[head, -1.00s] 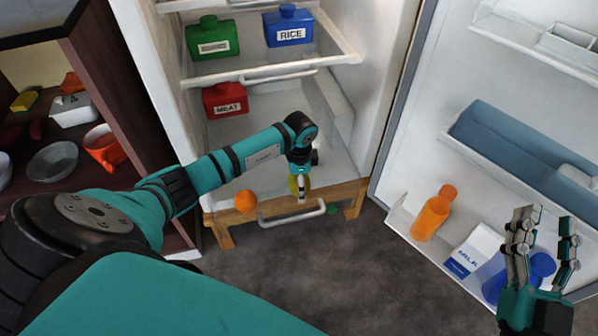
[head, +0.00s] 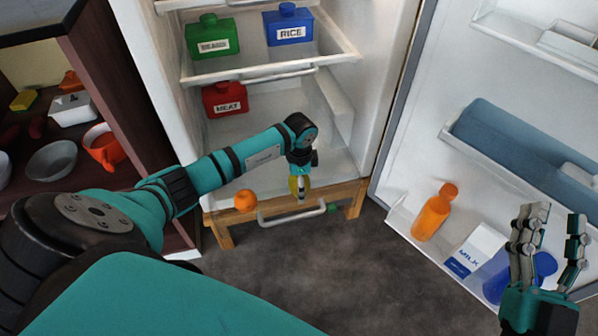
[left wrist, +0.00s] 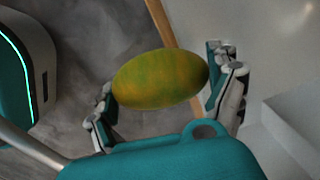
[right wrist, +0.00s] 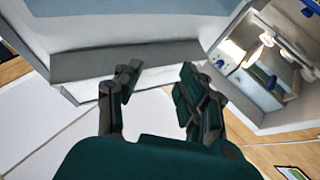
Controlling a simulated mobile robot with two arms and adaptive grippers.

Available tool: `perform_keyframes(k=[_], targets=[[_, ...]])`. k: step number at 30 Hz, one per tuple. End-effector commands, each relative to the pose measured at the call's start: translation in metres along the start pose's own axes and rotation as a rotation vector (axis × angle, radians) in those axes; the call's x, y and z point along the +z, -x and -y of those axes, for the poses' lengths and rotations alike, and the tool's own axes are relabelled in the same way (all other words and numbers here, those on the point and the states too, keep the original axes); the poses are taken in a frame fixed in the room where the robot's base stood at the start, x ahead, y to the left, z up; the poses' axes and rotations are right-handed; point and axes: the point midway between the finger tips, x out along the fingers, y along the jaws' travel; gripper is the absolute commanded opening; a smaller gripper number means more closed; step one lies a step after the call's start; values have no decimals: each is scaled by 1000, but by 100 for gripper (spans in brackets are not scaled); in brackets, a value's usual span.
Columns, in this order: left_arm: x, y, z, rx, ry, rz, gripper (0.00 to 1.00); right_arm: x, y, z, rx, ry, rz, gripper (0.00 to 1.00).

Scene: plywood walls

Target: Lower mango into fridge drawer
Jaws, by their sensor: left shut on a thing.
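The mango (left wrist: 160,79) is yellow-green and oval; in the left wrist view it sits between the fingers of my left gripper. In the head view my left gripper (head: 300,192) points down near the front edge of the fridge bottom, shut on the mango (head: 293,186), which is partly hidden by the fingers. The fridge drawer (head: 235,150) is the white-walled lowest space, with a pale handle (head: 291,213) at its front. I cannot tell the mango's exact height over it. My right gripper (head: 560,225) is open and empty by the fridge door; its spread fingers show in the right wrist view (right wrist: 155,85).
An orange (head: 245,200) is at the drawer's front left. A red MEAT container (head: 225,99) is behind. Green (head: 212,37) and blue RICE (head: 288,26) containers stand on the shelf above. The open door holds an orange bottle (head: 434,214) and milk carton (head: 474,251).

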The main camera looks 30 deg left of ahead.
Motion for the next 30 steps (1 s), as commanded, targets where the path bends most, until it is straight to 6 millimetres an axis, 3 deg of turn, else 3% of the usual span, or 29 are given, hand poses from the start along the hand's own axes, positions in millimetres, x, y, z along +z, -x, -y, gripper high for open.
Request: perform_keyframes(k=[30], targets=[[0, -6, 0, -1, 0, -1, 48, -16, 0, 2, -4, -3, -92, 40]])
